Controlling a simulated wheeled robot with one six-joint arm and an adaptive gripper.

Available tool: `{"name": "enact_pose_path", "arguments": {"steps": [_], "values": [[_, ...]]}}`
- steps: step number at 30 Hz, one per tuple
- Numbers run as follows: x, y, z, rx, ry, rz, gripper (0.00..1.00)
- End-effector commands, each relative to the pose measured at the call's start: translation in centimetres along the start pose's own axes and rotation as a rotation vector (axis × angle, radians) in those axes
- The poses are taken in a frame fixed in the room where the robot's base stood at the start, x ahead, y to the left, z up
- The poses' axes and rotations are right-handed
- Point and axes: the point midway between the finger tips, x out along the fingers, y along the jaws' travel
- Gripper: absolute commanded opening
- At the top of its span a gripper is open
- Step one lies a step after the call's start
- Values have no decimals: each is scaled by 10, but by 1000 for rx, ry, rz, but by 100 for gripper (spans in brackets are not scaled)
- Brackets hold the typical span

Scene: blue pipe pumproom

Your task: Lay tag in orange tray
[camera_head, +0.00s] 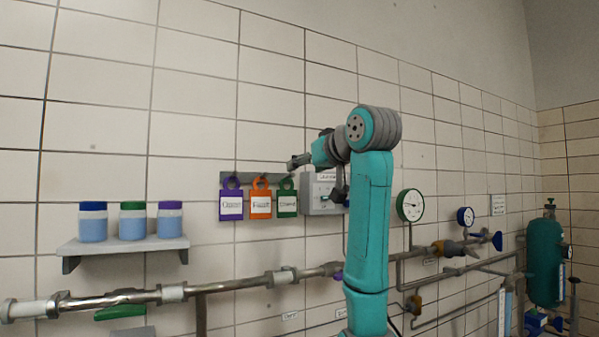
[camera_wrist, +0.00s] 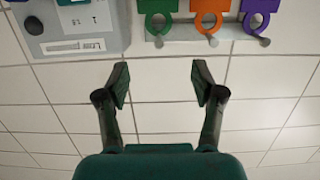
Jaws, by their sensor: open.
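Three tags hang from hooks on a grey wall rack (camera_head: 265,181): a purple tag (camera_head: 231,206), an orange tag (camera_head: 260,205) and a green tag (camera_head: 287,203). In the wrist view the green tag (camera_wrist: 158,8), orange tag (camera_wrist: 210,8) and purple tag (camera_wrist: 258,8) show upside down at the top edge, partly cut off. My gripper (camera_wrist: 162,82) is open and empty, its fingertips below the rack in that picture, apart from the tags. No orange tray is visible in either view.
A grey box (camera_head: 314,194) is mounted right of the tags, partly behind my arm. A shelf (camera_head: 130,245) holds three blue jars. Metal pipes (camera_head: 230,284) run below along the wall. Gauges (camera_head: 410,205) and a green tank (camera_head: 544,262) are right. The tiled wall above the rack is bare.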

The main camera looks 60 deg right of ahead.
Motion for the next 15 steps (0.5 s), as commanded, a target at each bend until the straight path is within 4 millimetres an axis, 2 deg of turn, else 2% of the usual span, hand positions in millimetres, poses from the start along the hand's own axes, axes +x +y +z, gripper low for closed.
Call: {"name": "enact_pose_path", "arguments": {"steps": [1, 3, 11, 15], "values": [[-4, 0, 0, 0, 2, 1, 68], [-7, 0, 1, 0, 7, 1, 56], [-5, -2, 10, 0, 139, 0, 56], [10, -2, 7, 1, 149, -1, 56]]}}
